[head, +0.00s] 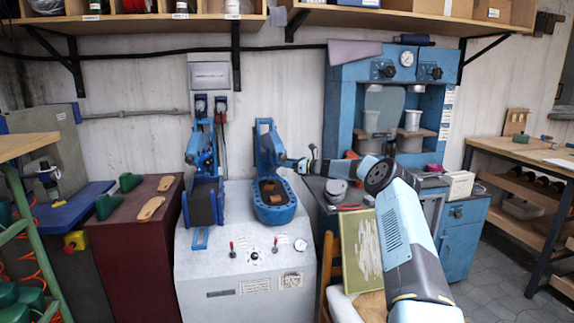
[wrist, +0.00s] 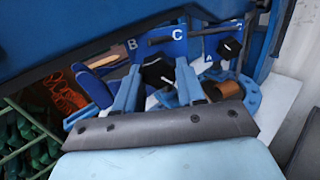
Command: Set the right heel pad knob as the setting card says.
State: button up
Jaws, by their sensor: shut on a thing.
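My gripper (wrist: 157,67) is at the right-hand blue press (head: 268,150) on the grey machine. In the wrist view its two light blue fingers stand on either side of a black knob (wrist: 154,76), shut on it. Blue plates lettered B (wrist: 132,45), C (wrist: 178,38) and A (wrist: 208,60) show around it. Which letter the knob points to cannot be told. In the head view the knob is too small to make out behind my gripper (head: 285,162). A grey panel (head: 210,76) hangs on the wall above; any writing on it is unreadable.
A second blue press (head: 203,165) stands to the left. A copper-coloured piece (wrist: 226,89) sits in the blue cup. A chair with a framed board (head: 362,250) stands close under my arm.

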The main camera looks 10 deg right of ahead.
jog(key=o, duration=0.8)
jog(key=shift+d+f, duration=0.15)
jog(key=shift+f, duration=0.2)
jog(key=shift+c, duration=0.2)
jog(key=shift+o, duration=1.4)
jog(key=shift+r, duration=0.2)
jog(key=v, duration=1.3)
jog(key=shift+d, duration=0.25)
jog(key=shift+s, duration=0.15)
